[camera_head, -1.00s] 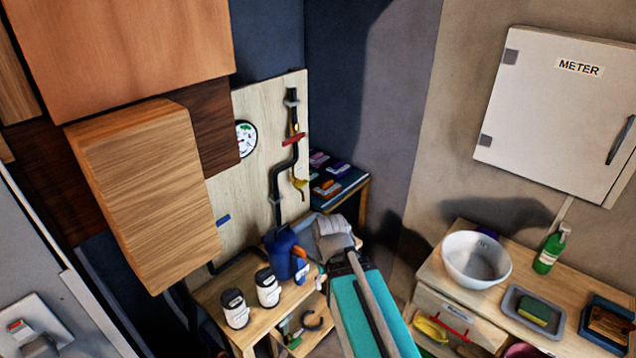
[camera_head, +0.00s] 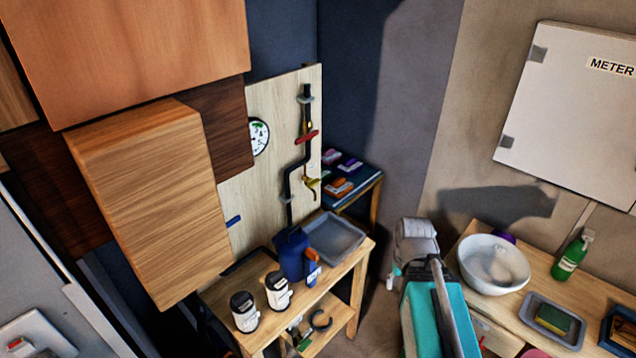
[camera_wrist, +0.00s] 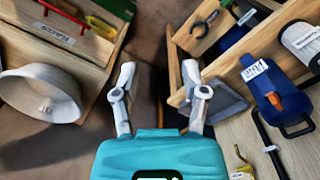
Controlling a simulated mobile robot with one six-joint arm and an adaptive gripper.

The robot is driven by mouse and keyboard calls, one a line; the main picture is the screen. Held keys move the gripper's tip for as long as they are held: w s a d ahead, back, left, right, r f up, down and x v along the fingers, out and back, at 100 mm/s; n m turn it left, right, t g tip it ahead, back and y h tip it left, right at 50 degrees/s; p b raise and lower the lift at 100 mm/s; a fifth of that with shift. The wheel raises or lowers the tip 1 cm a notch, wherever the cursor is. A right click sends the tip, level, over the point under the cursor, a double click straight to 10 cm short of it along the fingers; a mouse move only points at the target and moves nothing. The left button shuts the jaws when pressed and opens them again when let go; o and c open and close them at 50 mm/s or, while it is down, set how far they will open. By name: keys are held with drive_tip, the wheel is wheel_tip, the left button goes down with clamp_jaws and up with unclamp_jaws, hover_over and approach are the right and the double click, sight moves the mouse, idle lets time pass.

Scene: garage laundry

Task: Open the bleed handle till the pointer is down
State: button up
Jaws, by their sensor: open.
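A black pipe (camera_head: 290,185) runs down a pale wooden board (camera_head: 240,196) in the head view. It has a red handle (camera_head: 306,137) near the top and a yellow handle (camera_head: 312,184) lower down. The task's word "bleed" is not readable on either. A round white gauge (camera_head: 259,136) hangs left of the pipe, partly cut off by a cabinet; its pointer is too small to read. In the wrist view, my gripper (camera_wrist: 158,80) is open and empty, its fingers spread. The yellow handle (camera_wrist: 243,163) shows at that view's lower right, well apart from the fingers.
A bench (camera_head: 345,268) below the board holds a grey tray (camera_head: 333,238), a blue jug (camera_head: 291,254) and two labelled jars. A wooden cabinet (camera_head: 150,200) juts out at left. A counter at right holds a white bowl (camera_head: 493,263). A floor gap separates bench and counter.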

drive_tip(key=shift+d, duration=0.3)
drive_tip(key=shift+w, duration=0.1)
drive_tip(key=o, duration=0.4)
drive_tip(key=shift+w+f, duration=0.1)
drive_tip(key=shift+o, duration=1)
drive_tip(key=shift+w+a+f+m+b, duration=0.2)
drive_tip(key=shift+w+a+m+b, duration=0.05)
drive_tip(key=shift+w+m+b, duration=0.05)
drive_tip(key=w+a+f+m+t+y+b, duration=0.1)
drive_tip(key=w+a+m+t+y+b, duration=0.2)
drive_tip(key=w+a+m+y+b, duration=0.65)
drive_tip(key=w+a+f+m+t+y+b, duration=0.2)
drive_tip(key=w+a+m+t+b, duration=0.3)
drive_tip(key=w, duration=0.9)
drive_tip(key=w+r+m+t+y+b, duration=0.2)
drive_tip(key=w+r+m+t+b, duration=0.1)
drive_tip(key=w+m, duration=0.6)
drive_tip(key=shift+w+a+r+m+b, duration=0.25)
drive_tip(key=shift+m+b, duration=0.1)
drive_tip(key=shift+m, duration=0.5)
drive_tip(key=shift+w+y, duration=0.1)
drive_tip(key=shift+y, duration=0.15)
